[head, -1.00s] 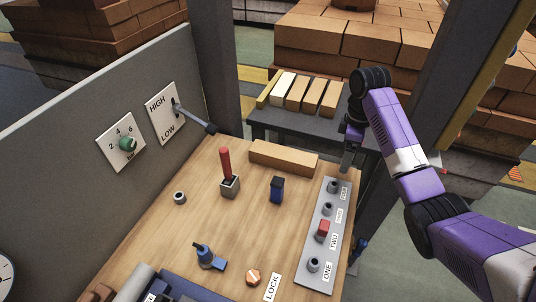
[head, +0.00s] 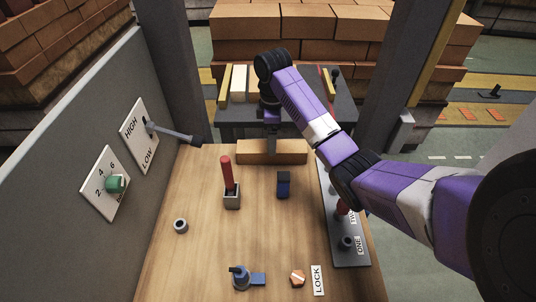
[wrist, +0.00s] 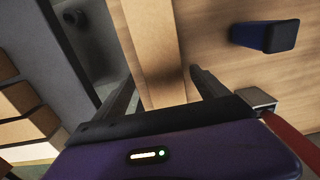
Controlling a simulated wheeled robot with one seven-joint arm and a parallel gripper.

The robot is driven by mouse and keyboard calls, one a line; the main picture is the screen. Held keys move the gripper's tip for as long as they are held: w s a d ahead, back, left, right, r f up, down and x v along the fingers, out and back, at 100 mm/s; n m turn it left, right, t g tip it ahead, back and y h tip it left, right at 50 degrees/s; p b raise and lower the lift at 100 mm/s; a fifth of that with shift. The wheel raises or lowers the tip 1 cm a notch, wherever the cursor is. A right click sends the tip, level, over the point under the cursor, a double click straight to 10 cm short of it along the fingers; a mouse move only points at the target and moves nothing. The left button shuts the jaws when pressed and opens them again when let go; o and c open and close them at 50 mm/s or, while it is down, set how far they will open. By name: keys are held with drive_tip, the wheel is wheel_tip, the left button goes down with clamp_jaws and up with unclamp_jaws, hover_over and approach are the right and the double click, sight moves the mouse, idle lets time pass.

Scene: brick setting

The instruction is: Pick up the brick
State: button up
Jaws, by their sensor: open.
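The brick (head: 250,152), a long light-brown block, lies across the far end of the wooden worktop. My gripper (head: 272,152) points down at its middle and covers a little of it. In the wrist view the brick (wrist: 150,42) runs between the two dark fingers of my gripper (wrist: 163,75), one on either side. The fingers are apart and not closed on it. How far down they reach along the brick's sides is hard to tell.
A wall lever (head: 175,133) sticks out at left. More bricks (head: 239,82) lie on a dark table behind.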

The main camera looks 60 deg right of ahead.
drive_tip(key=f, duration=0.1)
drive_tip(key=f+p, duration=0.1)
drive_tip(key=f, duration=0.2)
drive_tip(key=shift+s+a+f, duration=0.1)
drive_tip(key=shift+s+a, duration=0.05)
drive_tip(key=shift+a, duration=0.15)
drive_tip(key=shift+f, duration=0.65)
drive_tip(key=shift+d+r, duration=0.1)
clamp_jaws()
